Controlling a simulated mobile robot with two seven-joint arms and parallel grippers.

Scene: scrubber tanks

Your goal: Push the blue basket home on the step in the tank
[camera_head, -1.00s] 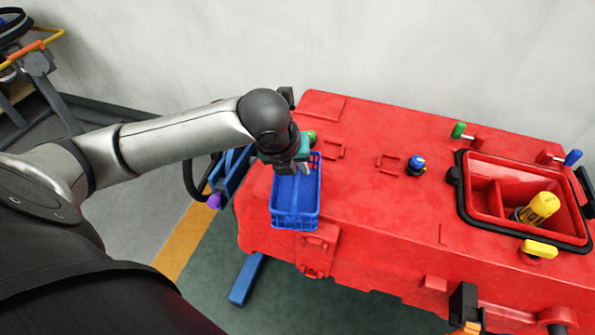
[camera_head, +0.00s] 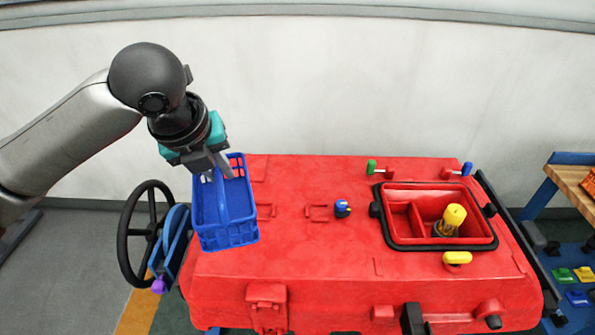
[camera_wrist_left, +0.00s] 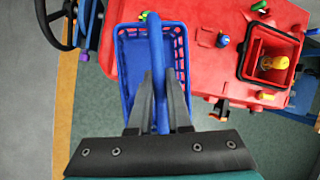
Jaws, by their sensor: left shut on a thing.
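The blue basket (camera_head: 238,234) hangs from my left gripper (camera_head: 213,172) over the left end of the red machine. In the left wrist view the gripper (camera_wrist_left: 158,90) is shut on the handle of the basket (camera_wrist_left: 126,60), a blue bar along its middle. The basket looks empty. The open tank (camera_head: 441,243) is a red recess with a black rim at the right of the machine top. Inside it are a divider with a step (camera_head: 401,222) on the left and a yellow-capped part (camera_head: 455,216). My right gripper is not in view.
A blue-topped knob (camera_head: 342,208) stands on the machine top between basket and tank. Green (camera_head: 371,167), blue (camera_head: 466,168) and yellow (camera_head: 457,257) knobs surround the tank rim. A black steering wheel (camera_head: 148,232) is at the left. The middle top is mostly clear.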

